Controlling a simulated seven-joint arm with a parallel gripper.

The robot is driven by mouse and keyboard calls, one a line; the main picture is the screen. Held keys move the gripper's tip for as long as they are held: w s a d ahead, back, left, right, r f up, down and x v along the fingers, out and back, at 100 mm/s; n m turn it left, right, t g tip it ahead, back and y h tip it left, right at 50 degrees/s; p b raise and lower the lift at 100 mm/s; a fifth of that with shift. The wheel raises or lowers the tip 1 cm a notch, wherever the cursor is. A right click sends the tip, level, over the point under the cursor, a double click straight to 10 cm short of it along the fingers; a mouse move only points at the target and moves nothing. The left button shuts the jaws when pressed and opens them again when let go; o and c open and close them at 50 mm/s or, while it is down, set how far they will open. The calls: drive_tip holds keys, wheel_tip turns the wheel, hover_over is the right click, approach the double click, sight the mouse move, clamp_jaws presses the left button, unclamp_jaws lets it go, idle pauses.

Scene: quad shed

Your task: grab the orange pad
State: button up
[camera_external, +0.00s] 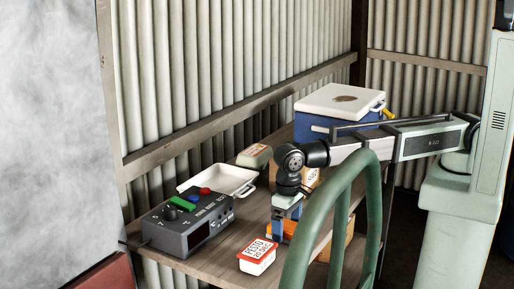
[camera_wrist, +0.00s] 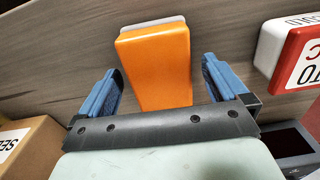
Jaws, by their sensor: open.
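The orange pad (camera_wrist: 155,68) lies on the wooden shelf, a rounded orange block with a pale grey edge at its far end. In the wrist view it sits between and just beyond the two blue fingers of my gripper (camera_wrist: 165,88), which is open with space on both sides of it. In the external view my gripper (camera_external: 279,230) points down over the shelf, and part of the orange pad (camera_external: 289,229) shows behind the fingers. The rest of it is hidden by the gripper. I cannot tell how much height separates the fingertips from the shelf.
A grey control box (camera_external: 188,222), a white tray (camera_external: 232,180) and a blue-and-white cooler (camera_external: 340,105) share the wooden shelf (camera_external: 222,262). A cardboard box (camera_wrist: 35,148) is near one finger. A green curved tube (camera_external: 297,250) stands in front.

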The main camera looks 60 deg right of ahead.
drive_tip(key=shift+f, duration=0.35)
drive_tip(key=shift+c, duration=0.3)
drive_tip(key=c, duration=1.1)
